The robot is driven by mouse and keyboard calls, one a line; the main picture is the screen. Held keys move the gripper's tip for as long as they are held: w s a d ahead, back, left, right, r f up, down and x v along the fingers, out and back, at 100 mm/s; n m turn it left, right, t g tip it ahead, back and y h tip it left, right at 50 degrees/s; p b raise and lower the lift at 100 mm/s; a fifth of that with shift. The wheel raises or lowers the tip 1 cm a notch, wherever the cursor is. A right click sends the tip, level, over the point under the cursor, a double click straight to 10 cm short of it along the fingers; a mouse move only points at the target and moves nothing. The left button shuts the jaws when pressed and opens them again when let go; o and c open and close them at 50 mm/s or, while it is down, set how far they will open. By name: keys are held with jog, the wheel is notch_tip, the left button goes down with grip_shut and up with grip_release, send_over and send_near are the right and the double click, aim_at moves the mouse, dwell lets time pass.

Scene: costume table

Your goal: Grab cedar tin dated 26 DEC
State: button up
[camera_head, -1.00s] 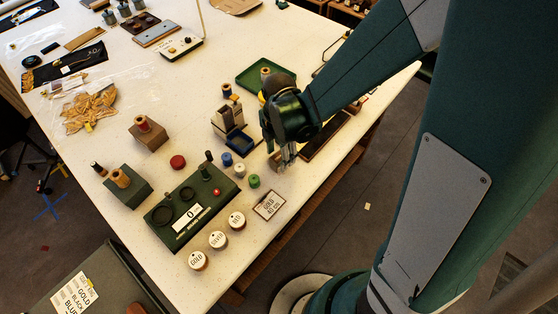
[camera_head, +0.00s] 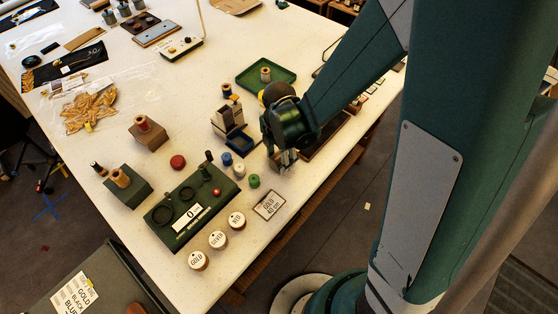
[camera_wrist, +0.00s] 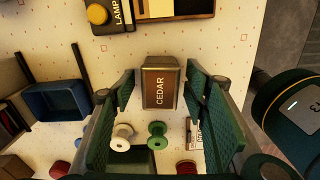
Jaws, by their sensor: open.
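The cedar tin (camera_wrist: 161,86) is a brown box with a pale upright label reading CEDAR, standing on the table in the wrist view. No date is readable on the side I see. My gripper (camera_wrist: 158,95) is open, with one green finger on each side of the tin; I cannot tell whether either finger touches it. In the head view my gripper (camera_head: 286,162) is low over the table near the right edge, and it hides most of the tin there.
White (camera_wrist: 122,136) and green (camera_wrist: 157,135) spools stand close below the tin in the wrist view. A blue tray (camera_wrist: 57,100) is at left and a lamp box (camera_wrist: 112,14) above. In the head view, a green winding board (camera_head: 160,238) and labelled round tins (camera_head: 218,240) stand nearer the front.

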aim_at(279, 157)
jog(key=c, duration=1)
jog(key=shift+r, duration=0.15)
jog(key=shift+r, duration=4.85)
